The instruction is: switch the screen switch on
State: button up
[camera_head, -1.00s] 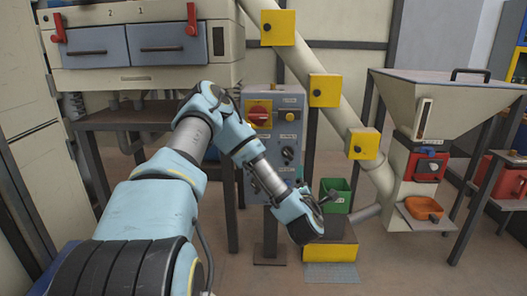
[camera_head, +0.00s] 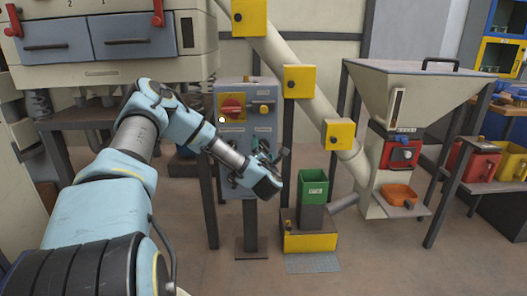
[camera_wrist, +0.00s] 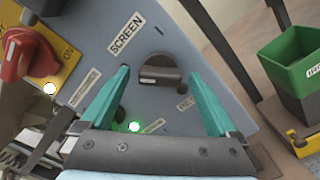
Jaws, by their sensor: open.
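The screen switch (camera_wrist: 160,75) is a dark knob with a slot-like grip bar on the grey control panel (camera_wrist: 195,125), beside a label reading SCREEN. In the wrist view its bar lies roughly across the picture, between my open fingers. My gripper (camera_wrist: 161,72) has teal fingers, one on each side of the knob, with nothing held; whether they touch it I cannot tell. In the head view my gripper (camera_head: 274,158) is at the lower front of the panel (camera_head: 262,88), and the screen switch is hidden or too small to pick out.
A red rotary switch (camera_wrist: 17,52) on a yellow plate is at the panel's left. A white lamp (camera_wrist: 50,88) and a green lamp (camera_wrist: 134,126) glow. A green bin (camera_head: 314,186) stands right of the panel. A hopper (camera_head: 410,90) stands farther right. Open floor lies in front.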

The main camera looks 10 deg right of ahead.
jog(key=shift+w, duration=0.2)
jog(key=shift+c, duration=0.2)
jog(key=c, duration=1.3)
jog(key=shift+c, duration=0.2)
